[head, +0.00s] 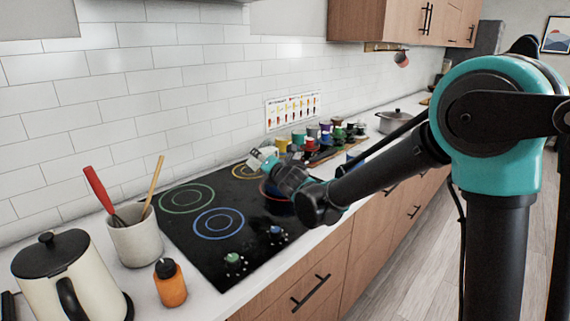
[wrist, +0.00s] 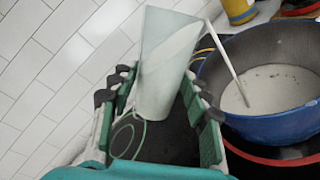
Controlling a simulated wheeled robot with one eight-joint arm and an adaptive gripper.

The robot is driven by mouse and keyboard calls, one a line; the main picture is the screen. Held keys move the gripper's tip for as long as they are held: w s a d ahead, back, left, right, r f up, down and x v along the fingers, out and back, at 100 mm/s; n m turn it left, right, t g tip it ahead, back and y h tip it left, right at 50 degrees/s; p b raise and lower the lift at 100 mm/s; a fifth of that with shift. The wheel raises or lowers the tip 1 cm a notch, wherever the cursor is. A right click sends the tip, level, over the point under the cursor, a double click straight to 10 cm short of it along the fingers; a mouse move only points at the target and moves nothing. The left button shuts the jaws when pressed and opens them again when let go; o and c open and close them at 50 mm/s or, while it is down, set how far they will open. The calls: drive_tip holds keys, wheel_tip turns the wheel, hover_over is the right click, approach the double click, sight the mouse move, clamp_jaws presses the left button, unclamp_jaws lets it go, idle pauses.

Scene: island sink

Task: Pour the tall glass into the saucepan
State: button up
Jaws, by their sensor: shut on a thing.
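My gripper (wrist: 160,96) is shut on the tall glass (wrist: 165,50), with its fingers on both sides of the lower glass. The glass is pale and see-through, with whitish liquid towards its mouth. It is tilted, with its rim by the blue saucepan (wrist: 285,128). A thin white stream (wrist: 232,70) runs from the rim into the pan, where pale liquid (wrist: 272,92) lies. In the head view my gripper (head: 266,163) is over the far part of the black cooktop (head: 190,238); the saucepan there is mostly hidden behind my arm.
A white kettle (head: 62,275), a utensil crock (head: 135,240) and an orange bottle (head: 170,283) stand at the near left. Several coloured cups (head: 325,135) and a lidded grey pot (head: 395,120) stand beyond the cooktop. A tiled wall (head: 130,90) runs behind.

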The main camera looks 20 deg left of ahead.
drive_tip(key=shift+f+m+g+p, duration=0.2)
drive_tip(key=shift+m+p, duration=0.25)
drive_tip(key=shift+m, duration=0.45)
drive_tip(key=shift+f+m+g+p, duration=0.1)
drive_tip(key=shift+f+m+p, duration=0.25)
drive_tip(key=shift+m, duration=0.55)
idle(1.2)
drive_tip(key=shift+w+d+r+m+y+p, duration=0.3)
drive_tip(key=shift+w+d+r+m, duration=0.2)
drive_tip(key=shift+w+r+m, duration=0.25)
idle(0.5)
drive_tip(key=shift+d+r+m+g, duration=0.1)
drive_tip(key=shift+r+m+g, duration=0.4)
drive_tip(key=shift+m, duration=0.45)
idle(0.5)
drive_tip(key=shift+s+a+f+n+t, duration=0.2)
drive_tip(key=shift+f+n, duration=0.2)
drive_tip(key=shift+n, duration=0.15)
drive_tip(key=shift+s+a+f+n+t, duration=0.1)
drive_tip(key=shift+f+n+t, duration=0.1)
drive_tip(key=shift+f+n, duration=0.25)
drive_tip(key=shift+s, duration=0.15)
